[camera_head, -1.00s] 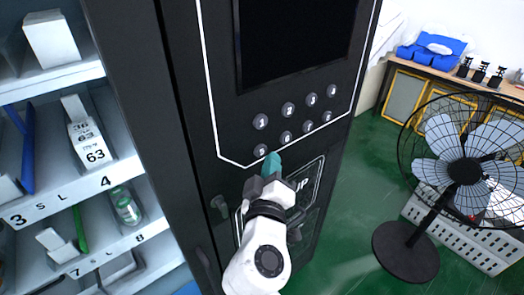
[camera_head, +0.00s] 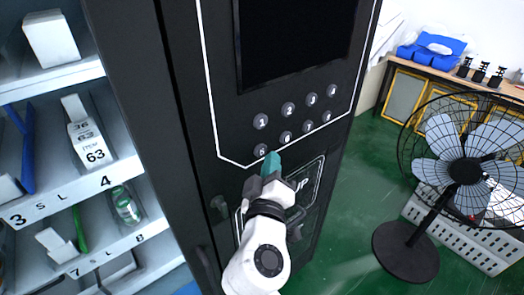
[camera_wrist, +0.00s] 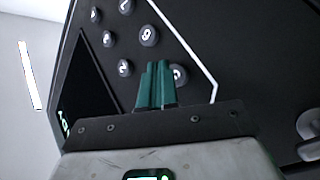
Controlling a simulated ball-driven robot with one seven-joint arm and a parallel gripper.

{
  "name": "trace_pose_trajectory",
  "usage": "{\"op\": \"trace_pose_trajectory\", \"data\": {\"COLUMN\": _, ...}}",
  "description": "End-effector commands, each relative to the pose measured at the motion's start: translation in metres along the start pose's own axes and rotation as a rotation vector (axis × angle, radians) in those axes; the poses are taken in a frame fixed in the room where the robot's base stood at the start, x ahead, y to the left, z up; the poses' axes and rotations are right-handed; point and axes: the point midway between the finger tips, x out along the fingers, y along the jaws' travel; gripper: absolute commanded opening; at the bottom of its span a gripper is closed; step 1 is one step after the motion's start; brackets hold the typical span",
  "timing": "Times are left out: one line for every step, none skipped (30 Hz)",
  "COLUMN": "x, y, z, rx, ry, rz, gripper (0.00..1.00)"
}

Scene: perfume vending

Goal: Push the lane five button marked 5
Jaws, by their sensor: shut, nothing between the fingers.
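The lane five button (camera_head: 260,150) is a small round grey button at the left end of the lower row on the black machine front. My gripper (camera_head: 271,158) is shut and empty, its teal fingertips just below and right of that button. In the wrist view the shut fingers (camera_wrist: 156,65) point at the panel. A round button (camera_wrist: 179,75) shows partly behind their right side, its number partly covered; by its place in the row it is the lane five button. I cannot tell whether the fingertips touch the panel.
Other buttons surround it: button 1 (camera_head: 260,121) above and button 6 (camera_head: 286,138) to the right. A dark screen (camera_head: 295,40) is above. A pickup hatch (camera_head: 310,185) is below. Shelves (camera_head: 60,210) stand at left, a fan (camera_head: 465,170) at right.

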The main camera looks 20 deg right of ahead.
Motion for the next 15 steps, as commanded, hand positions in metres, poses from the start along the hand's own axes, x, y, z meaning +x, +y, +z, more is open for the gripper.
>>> {"op": "trace_pose_trajectory", "data": {"x": 0.0010, "y": -0.0013, "z": -0.0001, "rx": 0.001, "ry": 0.000, "rz": 0.000, "gripper": 0.00}}
{"op": "trace_pose_trajectory", "data": {"x": 0.0016, "y": -0.0019, "z": -0.0005, "rx": 0.001, "ry": 0.000, "rz": 0.001, "gripper": 0.00}}
{"op": "trace_pose_trajectory", "data": {"x": 0.0026, "y": -0.0026, "z": -0.0011, "rx": 0.001, "ry": 0.000, "rz": 0.001, "gripper": 0.00}}
{"op": "trace_pose_trajectory", "data": {"x": 0.0033, "y": -0.0030, "z": -0.0017, "rx": 0.001, "ry": 0.000, "rz": 0.001, "gripper": 0.00}}
{"op": "trace_pose_trajectory", "data": {"x": 0.0040, "y": -0.0033, "z": -0.0023, "rx": 0.002, "ry": 0.000, "rz": 0.001, "gripper": 0.00}}
{"op": "trace_pose_trajectory", "data": {"x": 0.0048, "y": -0.0036, "z": -0.0032, "rx": 0.002, "ry": 0.000, "rz": 0.001, "gripper": 0.00}}
{"op": "trace_pose_trajectory", "data": {"x": 0.0051, "y": -0.0036, "z": -0.0036, "rx": 0.001, "ry": 0.000, "rz": 0.001, "gripper": 0.00}}
{"op": "trace_pose_trajectory", "data": {"x": 0.0053, "y": -0.0036, "z": -0.0038, "rx": 0.001, "ry": 0.000, "rz": 0.001, "gripper": 0.00}}
{"op": "trace_pose_trajectory", "data": {"x": 0.0053, "y": -0.0035, "z": -0.0040, "rx": 0.001, "ry": 0.000, "rz": 0.001, "gripper": 0.00}}
{"op": "trace_pose_trajectory", "data": {"x": 0.0053, "y": -0.0033, "z": -0.0041, "rx": 0.000, "ry": 0.000, "rz": 0.001, "gripper": 0.00}}
{"op": "trace_pose_trajectory", "data": {"x": 0.0053, "y": -0.0033, "z": -0.0040, "rx": 0.000, "ry": 0.000, "rz": 0.001, "gripper": 0.00}}
{"op": "trace_pose_trajectory", "data": {"x": 0.0052, "y": -0.0034, "z": -0.0040, "rx": 0.000, "ry": 0.000, "rz": 0.000, "gripper": 0.00}}
{"op": "trace_pose_trajectory", "data": {"x": 0.0052, "y": -0.0034, "z": -0.0040, "rx": 0.000, "ry": 0.000, "rz": 0.000, "gripper": 0.00}}
{"op": "trace_pose_trajectory", "data": {"x": 0.0052, "y": -0.0034, "z": -0.0040, "rx": 0.000, "ry": 0.000, "rz": 0.000, "gripper": 0.00}}
{"op": "trace_pose_trajectory", "data": {"x": 0.0052, "y": -0.0034, "z": -0.0040, "rx": 0.000, "ry": 0.000, "rz": 0.000, "gripper": 0.00}}
